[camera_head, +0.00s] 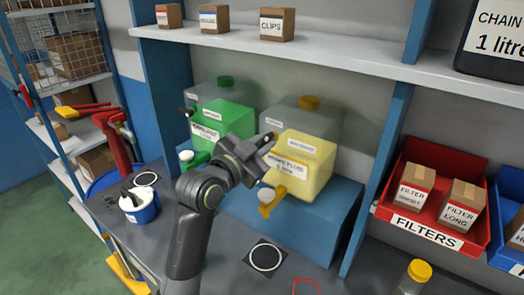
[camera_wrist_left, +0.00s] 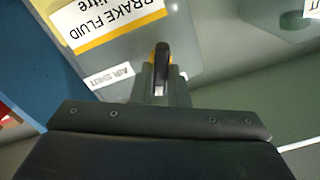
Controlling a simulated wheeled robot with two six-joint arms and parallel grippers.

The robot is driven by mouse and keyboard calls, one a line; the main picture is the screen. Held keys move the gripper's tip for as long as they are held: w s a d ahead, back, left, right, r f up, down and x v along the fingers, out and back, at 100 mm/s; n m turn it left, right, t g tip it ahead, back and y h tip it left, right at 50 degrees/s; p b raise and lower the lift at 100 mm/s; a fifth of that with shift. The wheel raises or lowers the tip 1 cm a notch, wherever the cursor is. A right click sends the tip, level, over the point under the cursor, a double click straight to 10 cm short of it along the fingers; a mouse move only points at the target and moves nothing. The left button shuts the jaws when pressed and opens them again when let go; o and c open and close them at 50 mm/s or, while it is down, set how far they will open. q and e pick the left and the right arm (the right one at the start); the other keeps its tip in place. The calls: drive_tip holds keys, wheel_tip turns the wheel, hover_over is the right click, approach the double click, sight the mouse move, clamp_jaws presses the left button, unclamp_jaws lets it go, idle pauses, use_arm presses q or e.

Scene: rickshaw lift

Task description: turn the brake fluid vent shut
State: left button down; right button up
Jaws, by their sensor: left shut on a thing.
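The brake fluid container (camera_head: 322,155) is a clear tank with yellow fluid, an orange-brown cap and a white label; it stands on a blue block. My left gripper (camera_head: 265,148) is at the tank's upper left side. In the left wrist view its fingers (camera_wrist_left: 162,95) are shut on the vent lever (camera_wrist_left: 162,58), a dark lever with a yellow part beside it. The tank's label (camera_wrist_left: 105,20) shows upside down there, with a small "AIR SHUT" label (camera_wrist_left: 112,75) next to the lever. The fingers hide part of the vent. My right gripper is out of view.
A tank of green coolant (camera_head: 222,118) stands to the left. A yellow tap (camera_head: 271,204) sits low on the brake fluid tank's front. A ringed black mat (camera_head: 265,257) lies on the bench, a blue-and-white pot (camera_head: 139,207) at left. A red filters bin (camera_head: 430,205) is at right.

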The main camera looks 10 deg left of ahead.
use_arm(q)
drive_tip(key=shift+d+f+m+b, duration=0.1)
drive_tip(key=shift+f+m+b, duration=0.05)
drive_tip(key=shift+m+b, duration=2.65)
drive_tip(key=shift+d+f+m+b, duration=0.15)
drive_tip(key=shift+m+b, duration=1.8)
drive_tip(key=shift+m, duration=1.55)
drive_tip(key=shift+a, duration=0.1)
drive_tip(key=c, duration=1.4)
unclamp_jaws()
drive_tip(key=shift+c, duration=0.2)
drive_tip(key=shift+s, duration=0.1)
